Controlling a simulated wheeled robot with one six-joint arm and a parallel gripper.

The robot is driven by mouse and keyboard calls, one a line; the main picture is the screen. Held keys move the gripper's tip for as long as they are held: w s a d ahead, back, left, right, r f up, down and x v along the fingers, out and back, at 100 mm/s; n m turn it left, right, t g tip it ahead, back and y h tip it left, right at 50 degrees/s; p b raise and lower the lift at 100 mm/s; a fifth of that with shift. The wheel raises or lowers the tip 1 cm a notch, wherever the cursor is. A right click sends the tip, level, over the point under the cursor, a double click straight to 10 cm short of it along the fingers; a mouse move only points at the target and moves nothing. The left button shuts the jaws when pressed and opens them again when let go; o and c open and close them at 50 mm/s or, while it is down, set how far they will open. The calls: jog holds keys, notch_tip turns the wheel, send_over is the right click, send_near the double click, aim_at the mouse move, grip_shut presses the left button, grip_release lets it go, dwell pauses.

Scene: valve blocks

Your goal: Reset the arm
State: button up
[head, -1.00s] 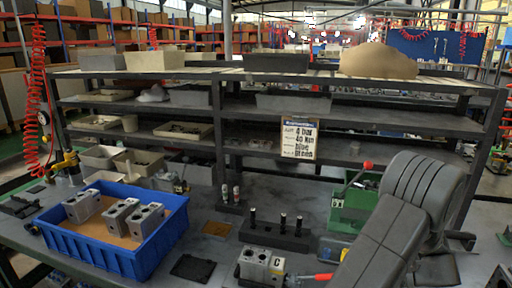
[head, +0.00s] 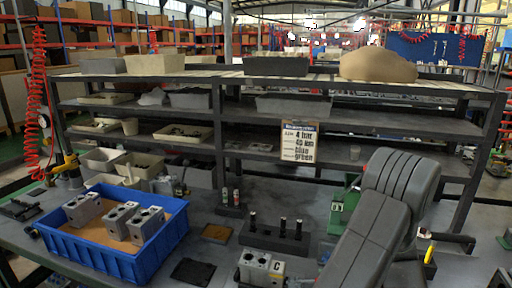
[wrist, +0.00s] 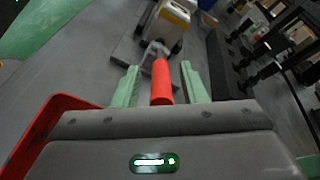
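My gripper (wrist: 160,70) shows in the wrist view with two green fingers standing apart. A red handle (wrist: 161,84) lies between them, with a visible gap on each side, so the gripper is open and not clamped on it. The handle runs from a grey fitting at the foot of a pale block with a yellow edge (wrist: 172,22). In the head view a grey valve block marked C (head: 260,268) sits at the front edge of the bench, beside my grey arm. My arm hides the handle and the gripper there.
A blue crate (head: 128,262) holding several grey valve blocks stands on the left of the bench. A black holder with dark pins (head: 272,240) is behind block C. A green block (head: 340,212) stands behind my arm. A shelf rack with a sign (head: 299,142) closes the back.

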jog(key=shift+w+a+r+h, duration=0.1)
jog(key=shift+r+h, duration=0.3)
jog(key=shift+r, duration=0.1)
jog(key=shift+a+r+h+p, duration=0.15)
jog(key=shift+r+h+p, duration=0.15)
jog(key=shift+p, duration=0.1)
jog(key=r+h, duration=0.1)
jog(key=a+r+g+h+p, duration=0.1)
jog(key=shift+w+a+h, duration=0.15)
jog(key=shift+h, duration=0.25)
jog(key=shift+w+a+r+g+h+p, duration=0.2)
jog(key=shift+a+r+g+h+p, duration=0.3)
jog(key=shift+h, duration=0.6)
jog(key=a+h, duration=0.1)
jog(key=a+r+h+p, duration=0.1)
jog(key=a+g+h, duration=0.1)
jog(key=h, duration=0.1)
jog(key=shift+w+r, duration=0.25)
jog(key=shift+w, duration=0.15)
jog(key=shift+w+a+r+g+h, duration=0.1)
jog(key=shift+w+a+g+h, duration=0.15)
jog(key=shift+a+h, duration=0.6)
jog(key=shift+w+a+r+g+h, duration=0.15)
jog(key=shift+a+g+h, duration=0.1)
jog(key=shift+a+h, duration=0.55)
jog(key=shift+d+r, duration=0.25)
jog(key=shift+r, duration=0.95)
jog(key=shift+s+a, duration=0.1)
